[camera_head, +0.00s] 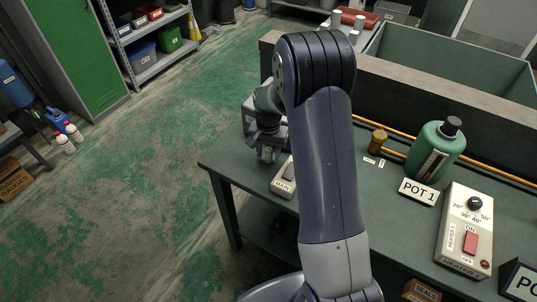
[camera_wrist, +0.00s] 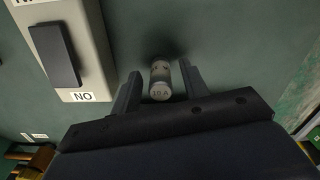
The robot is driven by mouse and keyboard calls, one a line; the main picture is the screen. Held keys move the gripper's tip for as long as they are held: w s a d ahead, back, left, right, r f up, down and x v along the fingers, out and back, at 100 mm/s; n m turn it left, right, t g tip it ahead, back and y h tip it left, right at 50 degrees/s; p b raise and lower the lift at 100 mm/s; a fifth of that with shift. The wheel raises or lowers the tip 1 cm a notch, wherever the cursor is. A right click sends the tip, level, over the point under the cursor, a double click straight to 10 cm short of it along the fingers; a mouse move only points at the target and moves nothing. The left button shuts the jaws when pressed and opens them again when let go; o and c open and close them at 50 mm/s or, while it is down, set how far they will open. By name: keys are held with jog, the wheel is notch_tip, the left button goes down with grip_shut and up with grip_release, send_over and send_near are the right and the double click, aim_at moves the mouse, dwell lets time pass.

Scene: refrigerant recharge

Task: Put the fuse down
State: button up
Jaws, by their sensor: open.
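The fuse (camera_wrist: 160,82) is a small pale grey cylinder with an "A" rating printed on its side. In the wrist view it is between the two fingers of my gripper (camera_wrist: 160,70), with the dark green bench top behind it. The fingers are open, with a narrow gap on each side of the fuse. I cannot tell whether it stands fully upright. In the head view my gripper (camera_head: 267,152) points down over the left end of the bench (camera_head: 222,160), and the fuse is not clearly made out there.
The MAIN switch box (camera_head: 283,184) is close beside my gripper; its dark rocker (camera_wrist: 54,54) shows in the wrist view.

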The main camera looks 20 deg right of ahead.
aim_at(268, 149)
notch_tip(268, 149, up, 11)
jog(key=shift+f, duration=0.15)
dwell(0.4)
